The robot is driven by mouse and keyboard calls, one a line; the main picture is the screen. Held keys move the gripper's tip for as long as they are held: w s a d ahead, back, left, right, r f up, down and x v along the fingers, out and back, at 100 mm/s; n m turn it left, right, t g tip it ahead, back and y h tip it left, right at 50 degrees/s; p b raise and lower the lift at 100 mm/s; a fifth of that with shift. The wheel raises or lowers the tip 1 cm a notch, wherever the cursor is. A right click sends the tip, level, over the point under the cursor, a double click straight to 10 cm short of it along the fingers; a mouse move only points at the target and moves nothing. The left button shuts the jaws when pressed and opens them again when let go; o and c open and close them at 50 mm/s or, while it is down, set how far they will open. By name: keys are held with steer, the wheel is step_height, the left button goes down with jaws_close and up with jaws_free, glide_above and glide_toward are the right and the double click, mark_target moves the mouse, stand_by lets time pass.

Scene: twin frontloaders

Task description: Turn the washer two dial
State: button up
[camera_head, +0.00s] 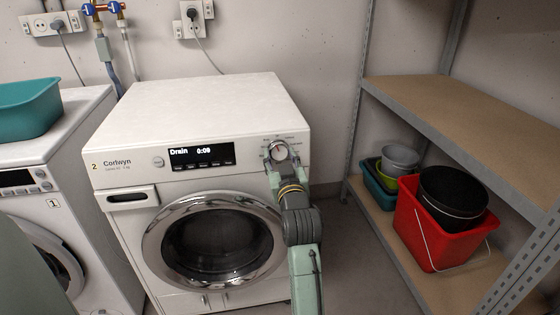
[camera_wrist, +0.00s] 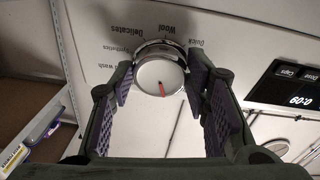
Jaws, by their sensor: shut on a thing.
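The washer marked 2 (camera_head: 200,105) stands in the middle of the head view, white, with a round glass door and a display (camera_head: 202,156) reading "Drain 0:09". Its dial (camera_head: 279,151) is at the right end of the front panel. In the wrist view the dial (camera_wrist: 158,85) is a round white knob with a silver rim and a red pointer mark, with program names such as Wool and Delicates printed around it. My gripper (camera_wrist: 160,82) has its two padded fingers on either side of the dial, shut on it. The gripper (camera_head: 280,162) partly hides the panel there.
Another washer marked 1 (camera_head: 62,190) stands at the left with a teal basin (camera_head: 28,106) on top. A metal shelf (camera_head: 465,110) stands at the right, with a red bucket (camera_head: 425,235) and other tubs on its lower board. Floor shows between washer and shelf.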

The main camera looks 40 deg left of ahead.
steer(key=n+b, duration=0.1)
steer(key=n, duration=0.1)
steer(key=n+g+b, duration=0.1)
steer(key=n, duration=0.2)
steer(key=n+y+b, duration=0.1)
steer(key=n, duration=0.1)
steer(key=shift+w+d+n+g+b, duration=0.2)
steer(key=shift+w+n+g+b, duration=0.1)
steer(key=shift+b, duration=0.1)
steer(key=n+b, duration=0.2)
steer(key=n, duration=0.1)
steer(key=n+g+b, duration=0.1)
steer(key=n+b, duration=0.1)
steer(key=n, duration=0.2)
steer(key=shift+w+r+g, duration=0.1)
steer(key=shift+g, duration=0.2)
steer(key=n, duration=0.2)
steer(key=n+b, duration=0.1)
steer(key=n, duration=0.1)
steer(key=n+g+b, duration=0.1)
steer(key=n, duration=0.1)
steer(key=shift+r+n, duration=0.35)
steer(key=shift+n, duration=0.05)
steer(key=n, duration=0.2)
steer(key=n+h, duration=0.1)
steer(key=n, duration=0.2)
steer(key=shift+r+h, duration=0.2)
steer(key=shift+h, duration=0.1)
steer(key=shift+n, duration=0.4)
